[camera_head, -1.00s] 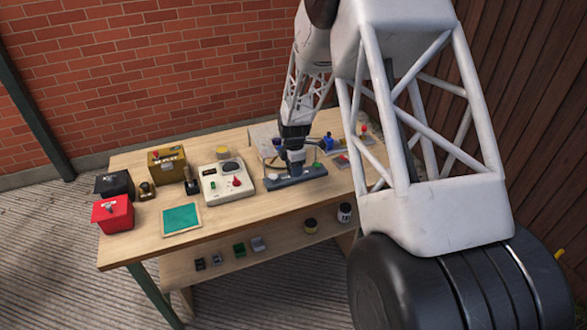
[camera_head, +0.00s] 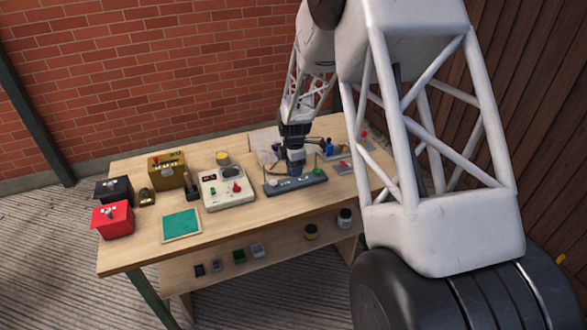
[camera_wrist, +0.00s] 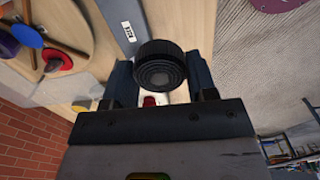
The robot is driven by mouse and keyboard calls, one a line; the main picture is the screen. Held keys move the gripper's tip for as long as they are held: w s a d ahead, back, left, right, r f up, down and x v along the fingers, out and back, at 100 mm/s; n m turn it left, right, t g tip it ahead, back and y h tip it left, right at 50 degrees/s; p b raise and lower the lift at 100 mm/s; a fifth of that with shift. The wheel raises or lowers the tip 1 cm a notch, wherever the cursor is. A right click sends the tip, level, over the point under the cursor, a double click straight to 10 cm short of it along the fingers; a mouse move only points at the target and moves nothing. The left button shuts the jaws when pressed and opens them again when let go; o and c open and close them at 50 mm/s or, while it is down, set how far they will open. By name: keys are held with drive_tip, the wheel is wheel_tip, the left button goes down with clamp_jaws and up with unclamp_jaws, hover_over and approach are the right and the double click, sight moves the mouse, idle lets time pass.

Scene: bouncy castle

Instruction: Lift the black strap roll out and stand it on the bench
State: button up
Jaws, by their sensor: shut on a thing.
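In the wrist view my gripper (camera_wrist: 160,78) is shut on the black strap roll (camera_wrist: 160,62), a round, ridged black thing between the two dark fingers. In the head view my gripper (camera_head: 295,168) points down over a long grey holder (camera_head: 310,181) on the wooden bench (camera_head: 245,216). The roll is too small or hidden to make out there. I cannot tell how far it is clear of the holder.
A green mat (camera_head: 181,224), a red box (camera_head: 113,220) and a brass-coloured box (camera_head: 168,170) stand further left. Bare wood shows at the bench front. Small jars (camera_head: 345,217) stand on the lower shelf.

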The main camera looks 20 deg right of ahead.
drive_tip(key=shift+r, duration=1.3)
drive_tip(key=shift+r, duration=0.35)
drive_tip(key=shift+r, duration=0.1)
drive_tip(key=shift+s+d, duration=0.1)
drive_tip(key=s+d+f, duration=1)
drive_tip(key=s+d, duration=0.1)
drive_tip(key=s, duration=0.3)
drive_tip(key=shift+s+d, duration=0.25)
drive_tip(key=shift+d, duration=0.05)
drive_tip(key=w+d, duration=0.2)
drive_tip(key=w, duration=0.2)
drive_tip(key=w+d+f, duration=0.1)
drive_tip(key=w+d, duration=0.1)
drive_tip(key=w, duration=0.3)
drive_tip(key=w+d, duration=0.2)
drive_tip(key=w, duration=0.2)
drive_tip(key=shift+w+d+f, duration=0.1)
drive_tip(key=shift+w+f, duration=0.05)
drive_tip(key=shift+w, duration=0.25)
drive_tip(key=shift+w, duration=0.1)
